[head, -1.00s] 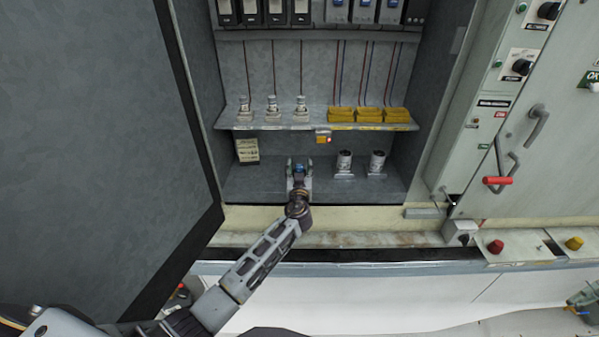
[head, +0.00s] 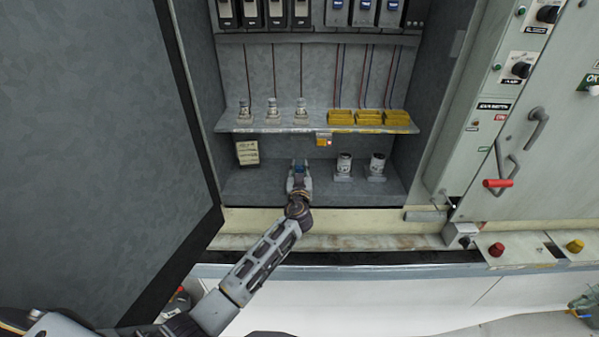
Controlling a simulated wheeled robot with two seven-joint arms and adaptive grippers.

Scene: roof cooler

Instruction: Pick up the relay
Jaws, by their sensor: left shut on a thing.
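My left gripper (head: 299,176) reaches into the open cabinet, low over its floor, left of two white-and-dark cylinders. I cannot tell whether the relay touches the cabinet floor. My right gripper is not in view.
Above is a shelf (head: 290,127) with several white fittings and yellow trays (head: 369,117). The cylinders (head: 344,166) (head: 376,167) stand close on the right. A paper note (head: 247,152) is at the left. The cabinet door (head: 85,140) stands open at left.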

